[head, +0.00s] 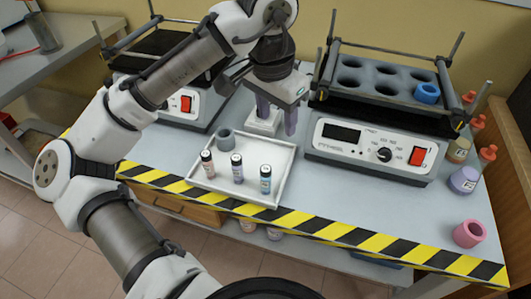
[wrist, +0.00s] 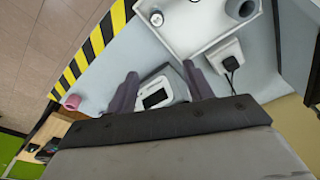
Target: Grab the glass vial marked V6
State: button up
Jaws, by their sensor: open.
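Three small glass vials stand upright on a white tray in the head view: one with a reddish-brown label (head: 207,163), one with a purple label (head: 237,168) and one with a teal label (head: 265,179). The label markings are too small to read, so I cannot tell which is V6. My gripper (head: 277,117) is open and empty, above the table behind the tray and apart from the vials. In the wrist view my gripper (wrist: 160,85) has its two fingers spread. One vial top (wrist: 157,18) shows there near the upper edge.
The white tray (head: 225,199) also holds a grey ring (head: 225,139). A shaker (head: 370,150) with a rack and a blue ring (head: 427,92) stands right; another (head: 180,105) stands left. Bottles (head: 464,180) and a pink ring (head: 469,234) line the right edge. A white socket box (head: 264,123) is behind the tray.

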notch_tip(320, 180, down, 2)
jog(key=s+a+g+y, duration=0.1)
jog(key=a, duration=0.1)
send_over(266, 168)
jog(key=f, duration=0.7)
jog(key=shift+d, duration=0.2)
jog(key=shift+a+f, duration=0.2)
jog(key=shift+f, duration=2.8)
jog(key=shift+c, duration=0.4)
jog(key=c, duration=1)
